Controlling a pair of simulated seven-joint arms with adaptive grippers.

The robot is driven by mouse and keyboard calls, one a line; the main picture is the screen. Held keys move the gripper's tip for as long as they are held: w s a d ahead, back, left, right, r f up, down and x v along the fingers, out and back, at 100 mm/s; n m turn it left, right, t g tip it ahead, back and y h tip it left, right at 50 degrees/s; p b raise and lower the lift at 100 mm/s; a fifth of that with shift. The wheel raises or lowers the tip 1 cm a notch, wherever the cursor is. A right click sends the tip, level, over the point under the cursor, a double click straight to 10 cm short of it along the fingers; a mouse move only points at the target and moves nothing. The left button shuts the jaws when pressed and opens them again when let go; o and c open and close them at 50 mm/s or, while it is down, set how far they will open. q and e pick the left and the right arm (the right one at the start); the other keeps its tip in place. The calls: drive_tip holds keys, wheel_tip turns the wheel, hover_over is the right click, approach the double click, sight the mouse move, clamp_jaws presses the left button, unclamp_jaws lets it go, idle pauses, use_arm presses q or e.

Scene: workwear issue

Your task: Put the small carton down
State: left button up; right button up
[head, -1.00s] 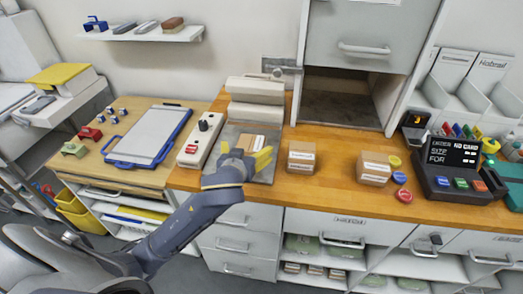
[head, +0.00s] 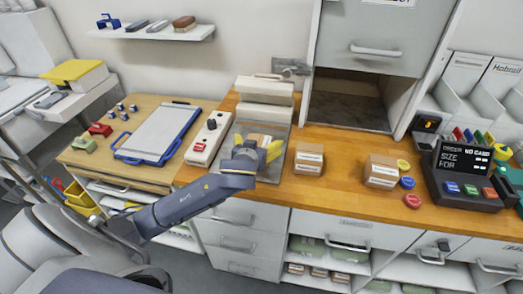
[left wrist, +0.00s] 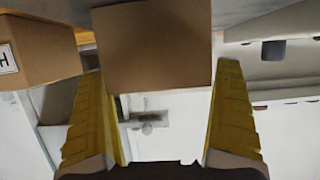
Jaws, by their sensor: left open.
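The small carton (head: 259,140), brown with a pale label, is on the grey plate of the bench device (head: 273,187), partly hidden behind my left gripper (head: 257,149). The gripper is open, with its yellow fingers spread at the carton's near side. In the left wrist view a plain brown carton face (left wrist: 152,48) fills the top middle, between and beyond the two fingertips (left wrist: 158,80). I cannot tell whether a finger touches it. My right gripper is not in view.
Two more cartons stand to the right on the wooden bench, a nearer one (head: 309,159) and a farther one (head: 381,171). A white control box (head: 207,140) and a blue-edged clipboard (head: 158,132) lie left. Coloured discs and a card terminal (head: 466,165) stand right.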

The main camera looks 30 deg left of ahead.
use_arm(q)
drive_tip(key=c, duration=1.3)
drive_tip(key=shift+c, duration=0.7)
drive_tip(key=shift+r, duration=0.15)
